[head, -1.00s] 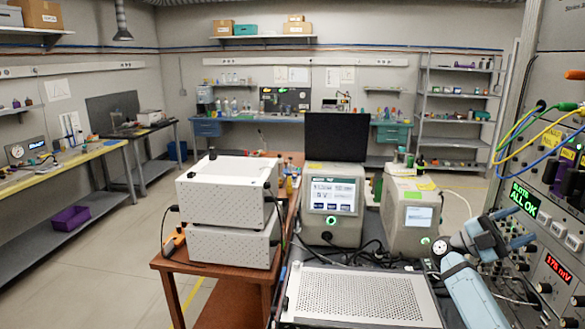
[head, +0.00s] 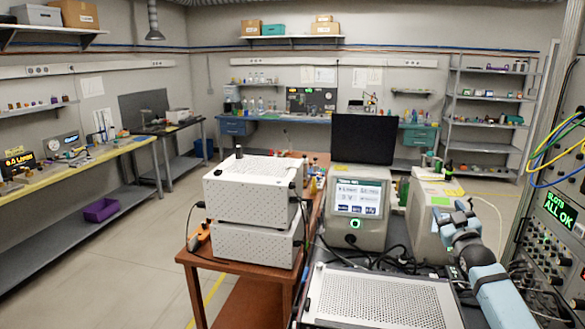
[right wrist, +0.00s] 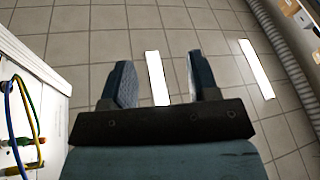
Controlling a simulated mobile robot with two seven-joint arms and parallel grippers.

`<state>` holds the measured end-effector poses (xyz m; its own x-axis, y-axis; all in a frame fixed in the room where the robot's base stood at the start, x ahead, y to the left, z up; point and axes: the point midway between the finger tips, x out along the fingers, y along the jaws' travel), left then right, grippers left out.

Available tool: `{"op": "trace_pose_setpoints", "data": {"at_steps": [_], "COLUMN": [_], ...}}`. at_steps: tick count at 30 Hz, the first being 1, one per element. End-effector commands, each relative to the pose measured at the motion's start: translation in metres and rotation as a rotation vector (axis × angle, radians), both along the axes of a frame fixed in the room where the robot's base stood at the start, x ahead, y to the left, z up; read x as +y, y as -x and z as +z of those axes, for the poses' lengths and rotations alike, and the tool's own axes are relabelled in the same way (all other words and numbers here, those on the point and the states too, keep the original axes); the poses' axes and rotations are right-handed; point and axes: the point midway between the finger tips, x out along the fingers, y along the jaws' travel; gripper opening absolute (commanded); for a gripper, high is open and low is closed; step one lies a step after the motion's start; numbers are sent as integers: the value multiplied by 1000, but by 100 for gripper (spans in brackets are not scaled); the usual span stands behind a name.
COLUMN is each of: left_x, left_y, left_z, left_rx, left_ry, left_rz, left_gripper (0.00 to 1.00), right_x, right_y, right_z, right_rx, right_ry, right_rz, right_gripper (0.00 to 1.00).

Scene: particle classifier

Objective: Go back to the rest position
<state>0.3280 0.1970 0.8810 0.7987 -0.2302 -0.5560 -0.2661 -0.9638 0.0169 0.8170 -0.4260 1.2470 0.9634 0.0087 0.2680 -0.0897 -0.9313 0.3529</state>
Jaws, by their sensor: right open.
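My right gripper (head: 455,218) is at the right of the head view, in front of the beige instrument box (head: 424,222). In the right wrist view its two fingers (right wrist: 157,82) stand apart with nothing between them, and tiled floor shows beyond. My left gripper is not in view.
A rack panel (head: 553,230) with cables and a green "SLOTS ALL OK" display stands close on the right. A perforated metal case (head: 380,299) lies in front. White boxes (head: 250,190) sit on a brown cart to the left. Open floor (head: 130,265) lies further left.

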Motion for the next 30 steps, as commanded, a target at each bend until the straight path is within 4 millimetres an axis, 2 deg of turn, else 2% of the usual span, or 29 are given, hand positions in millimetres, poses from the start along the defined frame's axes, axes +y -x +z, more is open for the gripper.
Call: {"op": "trace_pose_setpoints", "data": {"at_steps": [7, 9, 14, 17, 20, 23, 26, 30], "left_x": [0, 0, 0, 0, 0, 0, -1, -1], "left_y": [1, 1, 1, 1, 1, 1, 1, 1], "left_z": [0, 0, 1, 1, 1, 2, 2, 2], "left_rx": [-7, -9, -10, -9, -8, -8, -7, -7], "left_ry": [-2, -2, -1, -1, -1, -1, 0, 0], "left_rz": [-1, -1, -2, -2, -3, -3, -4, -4], "left_gripper": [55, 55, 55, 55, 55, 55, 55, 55], "right_x": [-20, -5, 25, 46, 72, 100, 127, 166], "right_y": [-5, 10, 45, 74, 114, 163, 217, 306], "right_z": [-52, -82, -136, -174, -217, -260, -296, -337], "right_rx": [321, 347, 402, 445, 499, 559, 619, 711], "right_ry": [-30, -28, -29, -35, -46, -63, -87, -137], "right_rz": [-124, -101, -58, -28, 7, 45, 81, 129], "right_gripper": [55, 55, 55, 55, 55, 55, 55, 55]}}
